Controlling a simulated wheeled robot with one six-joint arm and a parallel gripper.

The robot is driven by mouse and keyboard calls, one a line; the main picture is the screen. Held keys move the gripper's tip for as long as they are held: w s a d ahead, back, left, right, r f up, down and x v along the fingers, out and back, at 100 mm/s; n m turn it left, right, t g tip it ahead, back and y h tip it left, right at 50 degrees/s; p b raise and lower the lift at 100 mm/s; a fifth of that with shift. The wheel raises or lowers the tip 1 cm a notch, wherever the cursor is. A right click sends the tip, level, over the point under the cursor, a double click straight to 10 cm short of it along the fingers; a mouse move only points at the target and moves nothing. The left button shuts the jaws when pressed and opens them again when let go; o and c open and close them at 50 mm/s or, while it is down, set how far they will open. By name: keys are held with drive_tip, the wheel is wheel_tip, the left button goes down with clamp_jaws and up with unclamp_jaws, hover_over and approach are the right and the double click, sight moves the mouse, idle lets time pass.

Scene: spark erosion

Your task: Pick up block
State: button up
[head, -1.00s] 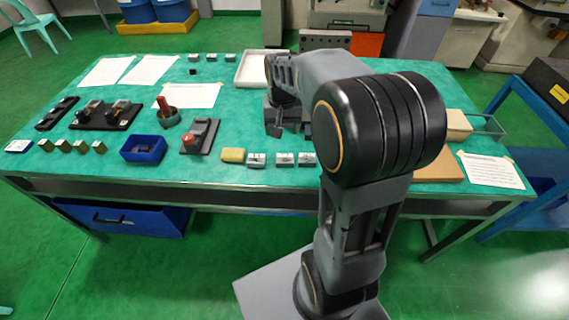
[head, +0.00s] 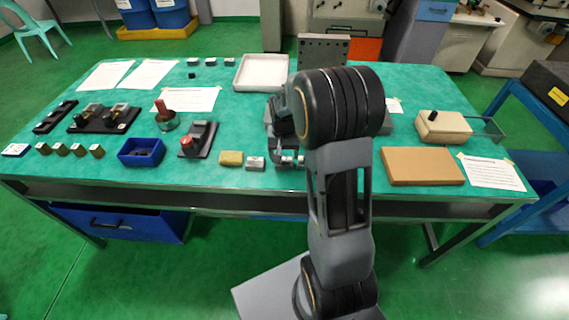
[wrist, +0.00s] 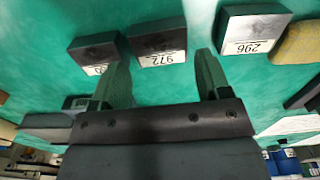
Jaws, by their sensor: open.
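Three grey blocks with white number labels stand in a row in the wrist view: a left block (wrist: 95,50), partly behind a finger, a middle block (wrist: 158,40) whose label looks like 972, and a right block (wrist: 253,30) whose label looks like 296. My gripper (wrist: 163,57) is open and empty. Its fingertips spread to either side of the middle block's near side, and contact cannot be told. In the head view one block (head: 255,163) shows clearly near the table's front edge. My arm partly hides the others and my gripper.
A yellow block (head: 231,158) sits left of the row, with a blue bin (head: 141,152) and a red-knobbed fixture (head: 198,140) farther left. A brown board (head: 423,166) lies to the right. A white tray (head: 261,73) stands at the back.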

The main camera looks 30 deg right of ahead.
sight(284, 161)
drive_tip(key=shift+s+f, duration=0.1)
drive_tip(key=shift+f, duration=1.95)
drive_tip(key=shift+c, duration=0.5)
drive_tip(key=c, duration=0.7)
drive_tip(key=shift+c, duration=0.5)
drive_tip(key=shift+r, duration=0.15)
